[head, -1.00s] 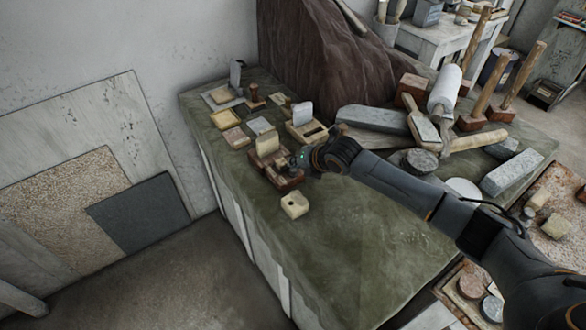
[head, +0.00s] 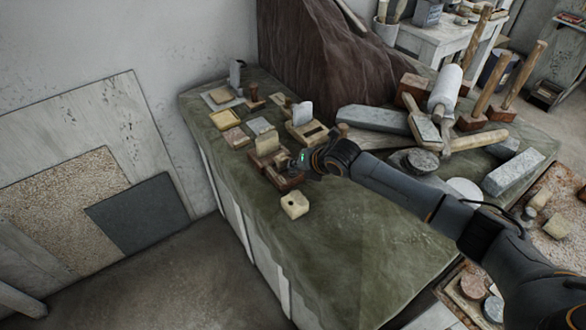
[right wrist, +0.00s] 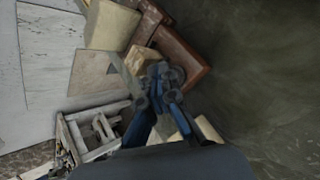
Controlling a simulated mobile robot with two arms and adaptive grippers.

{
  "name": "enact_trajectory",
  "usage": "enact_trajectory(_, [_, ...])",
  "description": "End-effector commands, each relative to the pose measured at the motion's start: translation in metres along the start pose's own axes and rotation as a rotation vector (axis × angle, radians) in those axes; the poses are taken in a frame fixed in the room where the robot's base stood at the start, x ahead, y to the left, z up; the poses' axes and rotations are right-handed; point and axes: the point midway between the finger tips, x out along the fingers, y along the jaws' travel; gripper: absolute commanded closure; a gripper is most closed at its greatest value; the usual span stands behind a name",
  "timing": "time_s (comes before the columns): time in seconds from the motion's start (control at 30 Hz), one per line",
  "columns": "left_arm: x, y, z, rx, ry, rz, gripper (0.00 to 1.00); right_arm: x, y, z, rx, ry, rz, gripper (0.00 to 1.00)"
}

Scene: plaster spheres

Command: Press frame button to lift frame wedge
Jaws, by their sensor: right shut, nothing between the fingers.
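A reddish-brown wooden frame (head: 284,180) sits near the left edge of the green-covered table, and shows in the right wrist view (right wrist: 184,58). A cream wedge-like block (head: 267,143) stands up at its far end, and it is large at the top of the right wrist view (right wrist: 112,24). My right gripper (head: 296,166) is shut and empty at the frame's near end; in the right wrist view its fingertips (right wrist: 164,78) are beside a small tan block (right wrist: 140,60). I cannot tell which part is the button, or whether the fingertips touch it. My left gripper is out of view.
A cream block with a hole (head: 295,205) lies just in front of the frame. Several small blocks and a second frame (head: 307,132) stand behind. Mallets and a grey stone bar (head: 372,119) lie to the right. The table's front middle is clear.

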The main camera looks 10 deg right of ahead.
Motion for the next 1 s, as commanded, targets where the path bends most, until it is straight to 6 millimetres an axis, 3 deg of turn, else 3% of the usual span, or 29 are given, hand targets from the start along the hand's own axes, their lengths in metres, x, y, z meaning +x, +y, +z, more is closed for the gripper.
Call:
enact_trajectory(0.27, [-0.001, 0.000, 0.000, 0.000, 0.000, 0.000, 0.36, -0.001, 0.000, -0.001, 0.000, 0.003, -0.002, 1.00])
enact_trajectory(0.6, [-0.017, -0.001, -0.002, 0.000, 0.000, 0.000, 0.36, -0.013, 0.010, 0.009, 0.000, 0.002, -0.002, 1.00])
enact_trajectory(1.0, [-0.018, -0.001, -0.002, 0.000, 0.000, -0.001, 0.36, -0.015, 0.011, 0.010, 0.000, 0.001, -0.001, 1.00])
